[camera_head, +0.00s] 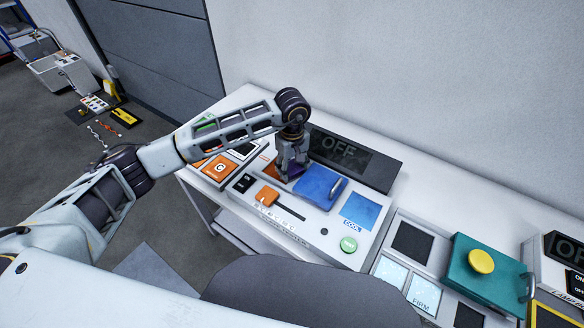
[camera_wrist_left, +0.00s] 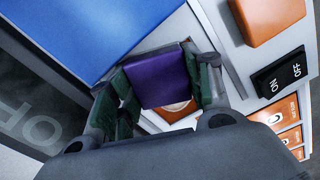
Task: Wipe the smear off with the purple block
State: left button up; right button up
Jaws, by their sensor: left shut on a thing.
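My left gripper (camera_head: 291,172) points down over the white control panel (camera_head: 322,240) in the head view. It is shut on the purple block (camera_wrist_left: 160,77), which sits between its green-padded fingers in the left wrist view. In the head view only a dark purple bit of the block (camera_head: 296,172) shows under the fingers. An orange-brown patch (camera_wrist_left: 178,109) shows beside the block in the left wrist view, partly hidden by block and gripper. I cannot make out a smear for sure. My right gripper is not in view.
A blue lid with a handle (camera_head: 317,186) lies just right of the gripper. A dark OFF display (camera_head: 340,152) stands behind it. An orange slider knob (camera_head: 266,196) and a green button (camera_head: 348,244) are in front. A teal box with a yellow knob (camera_head: 481,262) is further right.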

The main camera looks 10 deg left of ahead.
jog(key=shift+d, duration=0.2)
pick_arm(q)
jog(key=shift+w+a+f+b, duration=0.1)
jog(key=shift+w+a+b, duration=0.2)
jog(key=shift+a, duration=0.25)
jog(key=shift+w+a+f+b, duration=0.15)
jog(key=shift+a+b, duration=0.1)
jog(key=shift+a, duration=0.3)
jog(key=shift+w+a+r+b, duration=0.1)
jog(key=shift+w+a+b, duration=0.2)
jog(key=shift+a, duration=0.4)
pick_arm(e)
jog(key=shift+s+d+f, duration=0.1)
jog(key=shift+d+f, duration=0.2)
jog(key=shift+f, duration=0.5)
